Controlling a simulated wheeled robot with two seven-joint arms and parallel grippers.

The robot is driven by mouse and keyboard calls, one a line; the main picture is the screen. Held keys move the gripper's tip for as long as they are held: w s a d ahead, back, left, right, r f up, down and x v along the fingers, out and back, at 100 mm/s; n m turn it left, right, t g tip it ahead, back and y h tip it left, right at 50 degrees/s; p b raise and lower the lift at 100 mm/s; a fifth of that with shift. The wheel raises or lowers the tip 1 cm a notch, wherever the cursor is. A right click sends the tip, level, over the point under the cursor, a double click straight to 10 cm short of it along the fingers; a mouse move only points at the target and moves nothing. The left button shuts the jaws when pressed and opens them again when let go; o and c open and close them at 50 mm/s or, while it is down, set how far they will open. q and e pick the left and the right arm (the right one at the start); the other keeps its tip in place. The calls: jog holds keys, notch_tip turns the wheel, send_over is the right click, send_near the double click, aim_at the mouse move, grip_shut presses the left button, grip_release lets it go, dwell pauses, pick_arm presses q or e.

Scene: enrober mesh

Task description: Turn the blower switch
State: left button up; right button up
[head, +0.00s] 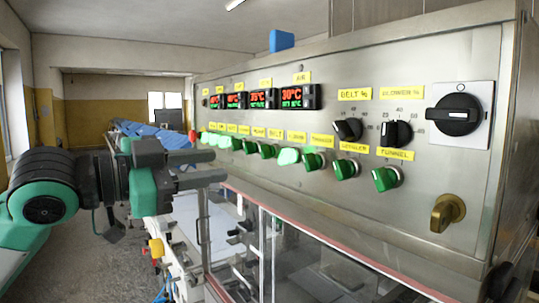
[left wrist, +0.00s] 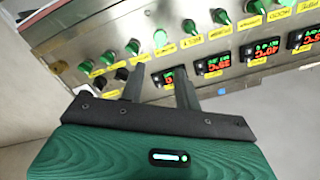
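The panel carries a row of green knob switches with yellow labels. The small label that seems to read BLOWER (head: 297,136) sits above a brightly lit green switch (head: 289,156); the lettering is hard to read. What looks like the same lit switch shows in the left wrist view (left wrist: 160,38). A black dial (head: 397,133) under a BLOWER % label is at the upper right. My left gripper (head: 208,168) is in front of the panel, left of the lit switch and apart from it. Its fingers (left wrist: 160,88) are spread and empty. My right gripper is not in view.
Red-lit temperature displays (head: 291,96) sit above the switch row. A large black rotary switch (head: 458,114) and a brass-coloured handle (head: 447,213) are at the right. Clear guard panels (head: 300,262) stand below the panel. Open floor lies at the left.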

aim_at(281, 157)
pick_arm(q)
jog(key=p+x, duration=0.3)
jog(key=x, duration=0.8)
jog(key=shift+d+r+p, duration=0.1)
jog(key=shift+r+p, duration=0.05)
jog(key=shift+p, duration=0.25)
jog(key=shift+x, duration=0.85)
jog(key=shift+c, duration=0.2)
grip_shut()
